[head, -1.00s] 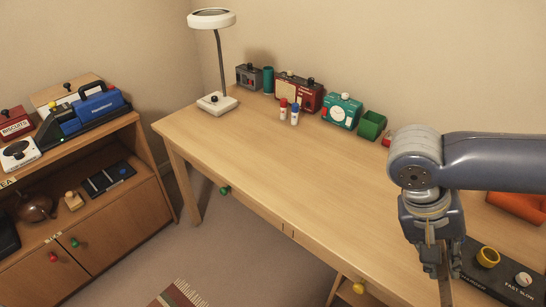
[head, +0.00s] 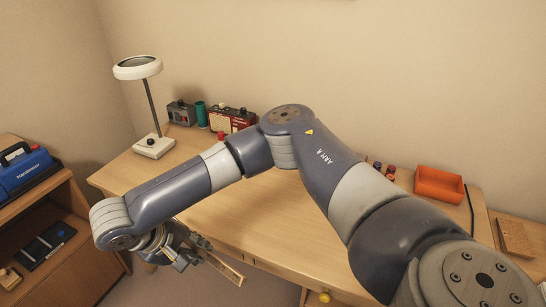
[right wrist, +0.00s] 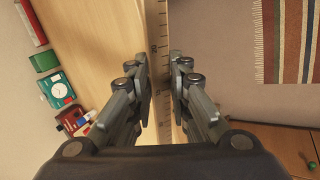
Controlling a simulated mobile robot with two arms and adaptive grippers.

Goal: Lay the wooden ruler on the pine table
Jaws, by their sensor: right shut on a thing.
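The wooden ruler (right wrist: 157,45) is a pale strip with dark marks and numbers. It runs lengthwise between the fingers of my right gripper (right wrist: 161,85), which is shut on it. In the head view the right gripper (head: 192,253) is low, by the table's front edge, and a pale end of the ruler (head: 230,270) sticks out to its right. The pine table (head: 270,215) lies behind and under my right arm; in the right wrist view its top (right wrist: 95,40) is left of the ruler, with floor to the right. I cannot tell whether the ruler touches the table. My left gripper is not in view.
An orange tray (head: 439,185) is at the right. A shelf unit (head: 75,205) stands left. The table's middle looks clear.

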